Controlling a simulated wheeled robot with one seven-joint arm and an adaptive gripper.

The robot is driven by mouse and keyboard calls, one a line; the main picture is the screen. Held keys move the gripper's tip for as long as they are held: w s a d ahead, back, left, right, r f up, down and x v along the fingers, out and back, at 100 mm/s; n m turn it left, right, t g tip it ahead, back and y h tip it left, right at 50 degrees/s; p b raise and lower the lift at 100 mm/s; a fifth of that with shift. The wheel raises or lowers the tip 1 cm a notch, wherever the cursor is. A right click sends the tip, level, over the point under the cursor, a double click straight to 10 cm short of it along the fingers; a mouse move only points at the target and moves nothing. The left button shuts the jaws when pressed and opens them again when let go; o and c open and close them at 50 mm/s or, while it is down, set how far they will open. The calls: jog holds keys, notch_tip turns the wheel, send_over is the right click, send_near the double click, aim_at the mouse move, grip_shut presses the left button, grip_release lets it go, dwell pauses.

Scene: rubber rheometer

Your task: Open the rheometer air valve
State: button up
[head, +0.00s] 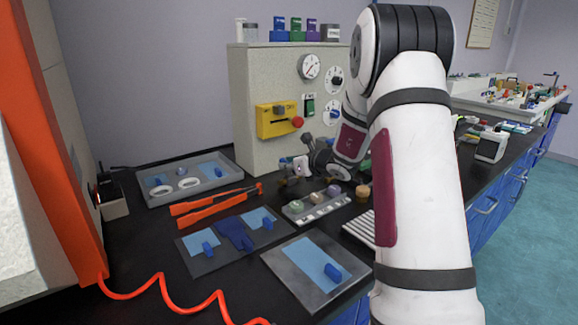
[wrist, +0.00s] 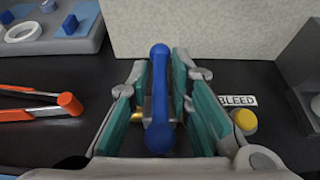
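A blue lever handle (wrist: 160,105) with rounded ends, taken to be the air valve's, stands in the middle of the wrist view. A bit of brass-coloured fitting shows beside it. My gripper (wrist: 162,92) has its teal-padded fingers on either side of the handle, with narrow gaps showing, so it looks open around it. In the head view, my gripper (head: 308,165) is low in front of the rheometer cabinet (head: 262,142), partly hidden by my arm. I cannot make out the handle there.
A yellow knob (wrist: 244,121) by a BLEED label (wrist: 237,100) is close right of my gripper. Orange-handled tongs (wrist: 45,104) lie left. A grey tray (head: 207,190) and a row of small samples (head: 318,206) are nearby. The cabinet wall is just behind the handle.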

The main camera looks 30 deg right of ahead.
grip_shut()
jog(key=shift+r+n+y+p, duration=0.15)
jog(key=shift+n+y+p, duration=0.2)
jog(key=shift+p, duration=0.2)
jog(key=n+y+p, duration=0.3)
jog(key=shift+g+y, duration=0.25)
jog(key=shift+g, duration=0.15)
jog(key=shift+n+g+y+p, duration=0.55)
jog(key=shift+n+y, duration=0.3)
jog(key=shift+y, duration=0.15)
jog(key=n+g+y, duration=0.1)
jog(key=n+y, duration=0.1)
jog(key=shift+a+f+n+g+y, duration=0.1)
jog(key=shift+f+n+g+y, duration=0.1)
jog(key=shift+n+g+y, duration=0.15)
jog(key=n+g+y+b, duration=0.2)
jog(key=n+g, duration=0.1)
jog(key=shift+f, duration=0.1)
jog(key=shift+s+a+n+g+y+b, duration=0.1)
jog(key=shift+n+g+y+b, duration=0.65)
jog(key=shift+n+b, duration=0.25)
jog(key=shift+a+r+n+g+y+b, duration=0.1)
jog(key=shift+n+g+y+b, duration=0.05)
jog(key=shift+n+g+b, duration=0.5)
jog(key=shift+a+r+n+g+y+b, duration=0.15)
jog(key=shift+n+g+b, duration=0.25)
jog(key=shift+g+b, duration=0.35)
jog(key=shift+d, duration=0.1)
